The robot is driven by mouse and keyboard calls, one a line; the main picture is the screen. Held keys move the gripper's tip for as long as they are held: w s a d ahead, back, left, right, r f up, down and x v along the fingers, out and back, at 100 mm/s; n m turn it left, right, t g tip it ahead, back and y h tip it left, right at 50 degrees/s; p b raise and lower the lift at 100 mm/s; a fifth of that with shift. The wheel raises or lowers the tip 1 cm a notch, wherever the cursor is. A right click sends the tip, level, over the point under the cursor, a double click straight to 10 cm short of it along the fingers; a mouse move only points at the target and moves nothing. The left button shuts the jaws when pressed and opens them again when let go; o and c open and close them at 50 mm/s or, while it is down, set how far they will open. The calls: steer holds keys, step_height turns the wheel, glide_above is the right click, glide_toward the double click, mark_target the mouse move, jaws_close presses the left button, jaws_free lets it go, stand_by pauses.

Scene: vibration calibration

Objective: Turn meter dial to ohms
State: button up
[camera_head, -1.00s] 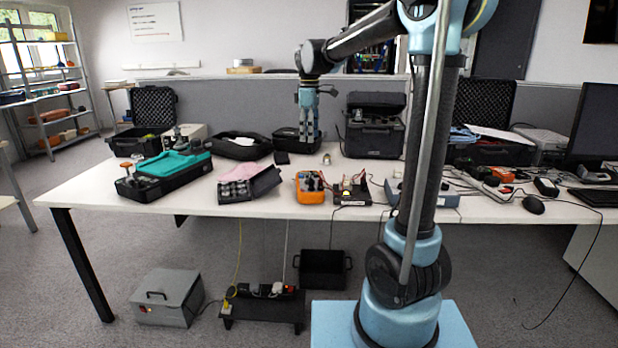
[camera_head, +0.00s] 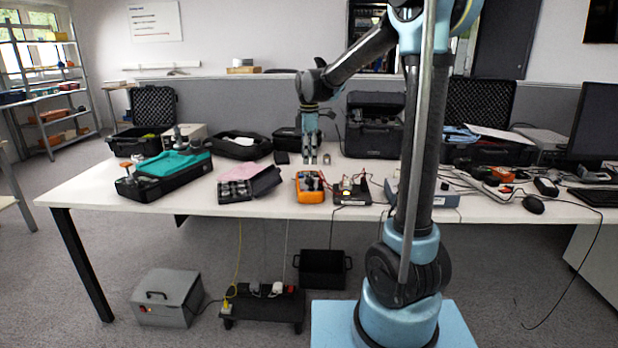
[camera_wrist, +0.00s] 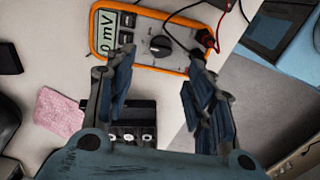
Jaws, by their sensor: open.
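The orange meter (camera_head: 310,188) lies on the table in the head view, just below my gripper (camera_head: 312,160). In the wrist view the meter (camera_wrist: 143,38) is at the top, with its grey display (camera_wrist: 108,32) reading 0 mV. Its black round dial (camera_wrist: 160,46) shows between and beyond my fingertips. My gripper (camera_wrist: 158,68) is open and empty, its two blue-grey fingers spread apart. It points down and is above the table, apart from the dial. The dial's exact pointer setting is too small to tell.
Red and black leads (camera_wrist: 206,38) run from the meter's right end. A teal-covered case (camera_head: 168,170) is farther left.

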step_height(320, 180, down, 8)
steer(key=shift+f, duration=0.15)
stand_by(0.3)
steer(key=c, duration=1.1)
